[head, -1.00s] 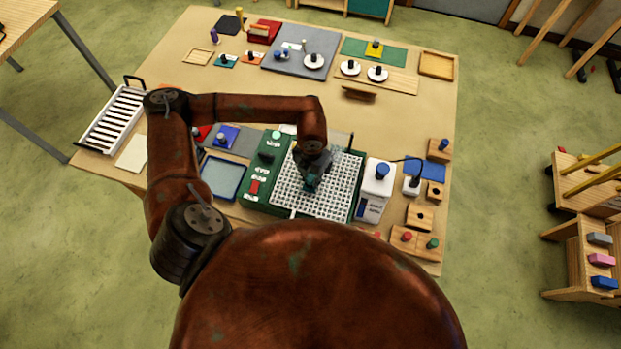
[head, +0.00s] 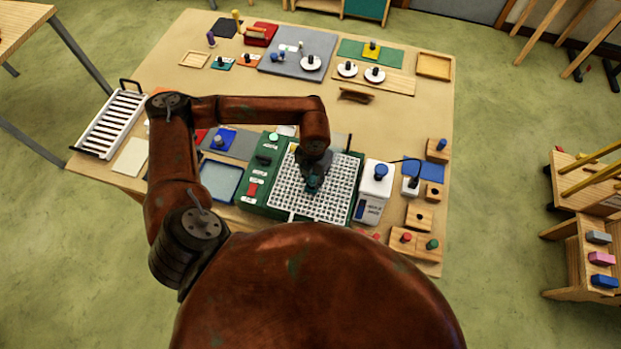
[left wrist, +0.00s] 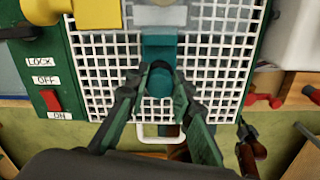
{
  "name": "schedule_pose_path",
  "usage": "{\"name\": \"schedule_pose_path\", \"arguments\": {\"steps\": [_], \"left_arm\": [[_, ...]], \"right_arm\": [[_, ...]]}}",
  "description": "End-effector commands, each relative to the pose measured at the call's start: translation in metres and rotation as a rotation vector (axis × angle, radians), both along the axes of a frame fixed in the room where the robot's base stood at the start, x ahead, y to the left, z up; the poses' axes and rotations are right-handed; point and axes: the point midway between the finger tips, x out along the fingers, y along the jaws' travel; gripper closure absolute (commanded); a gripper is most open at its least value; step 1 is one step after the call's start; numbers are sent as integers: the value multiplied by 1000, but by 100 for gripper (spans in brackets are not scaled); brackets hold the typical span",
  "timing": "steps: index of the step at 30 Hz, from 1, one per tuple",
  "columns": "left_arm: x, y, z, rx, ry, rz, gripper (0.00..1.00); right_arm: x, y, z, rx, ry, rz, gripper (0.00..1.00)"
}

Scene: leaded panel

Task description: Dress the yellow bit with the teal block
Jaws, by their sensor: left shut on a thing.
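My left gripper (head: 313,184) is low over the white grid of the green machine (head: 257,195). In the left wrist view the gripper (left wrist: 160,95) is shut on the dark knob (left wrist: 160,78) of the teal block (left wrist: 159,52). The teal block also shows under the gripper in the head view (head: 313,189). I cannot tell whether it touches the grid. A yellow piece (left wrist: 98,12), likely the yellow bit, is at the upper left of the left wrist view, apart from the block; my arm seems to hide it in the head view. My right gripper is not in view.
The machine's red switch (left wrist: 50,100) is left of the white grid (left wrist: 100,65). A white box with a blue knob (head: 376,183) stands right of the machine. A blue-rimmed tray (head: 221,178) lies to its left. Wooden holders (head: 418,217) stand farther right.

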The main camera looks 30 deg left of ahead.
Motion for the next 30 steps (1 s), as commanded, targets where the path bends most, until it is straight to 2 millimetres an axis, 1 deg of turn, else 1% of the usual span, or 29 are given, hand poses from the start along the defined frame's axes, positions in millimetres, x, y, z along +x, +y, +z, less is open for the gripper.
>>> {"name": "schedule_pose_path", "arguments": {"steps": [3, 16, 30], "left_arm": [[2, -3, 0, -1, -5, 0, 100], [3, -4, 1, -1, -6, 0, 100], [4, -16, 0, -1, -4, 0, 100]], "right_arm": [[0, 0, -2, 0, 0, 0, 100], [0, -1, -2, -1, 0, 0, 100], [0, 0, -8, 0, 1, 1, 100]]}}
